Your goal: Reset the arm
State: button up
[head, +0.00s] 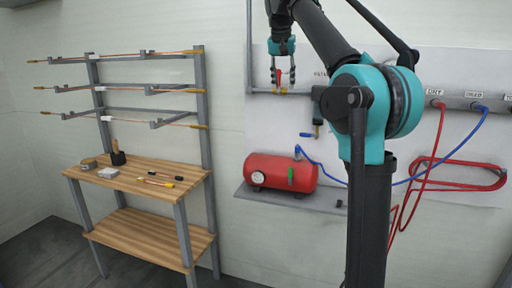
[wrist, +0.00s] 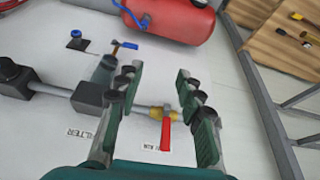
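My gripper (head: 283,82) points down in front of the pipe on the wall panel, with its two fingers apart. In the wrist view my gripper (wrist: 157,84) is open, with a wide gap between its green-backed fingers. A red valve handle (wrist: 166,133) on a brass valve (wrist: 155,111) shows in that gap, with clear space to either finger. In the head view the red handle (head: 279,77) is partly overlapped by the fingers. I cannot tell how far the fingers are from the panel. Nothing is held.
A red air tank (head: 280,172) sits on a grey shelf (head: 290,198) below. A blue-handled valve (head: 305,134) hangs between the tank and the pipe. Red and blue hoses (head: 432,162) run at the right. A wooden workbench (head: 140,176) with a rod rack stands at the left.

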jog(key=s+d+f+n, duration=0.1)
jog(key=s+d+f, duration=0.15)
jog(key=f, duration=0.75)
jog(key=s+d+f, duration=0.2)
jog(key=s+f, duration=0.2)
jog(key=f, duration=0.6)
jog(key=s+d+f+n, duration=0.1)
jog(key=s+d+f, duration=0.15)
jog(key=f, duration=0.75)
jog(key=s+d+f+n+y, duration=0.1)
jog(key=s+d+f, duration=0.1)
jog(key=s+f, duration=2.1)
jog(key=shift+s+d+f, duration=0.15)
jog(key=shift+d, duration=0.15)
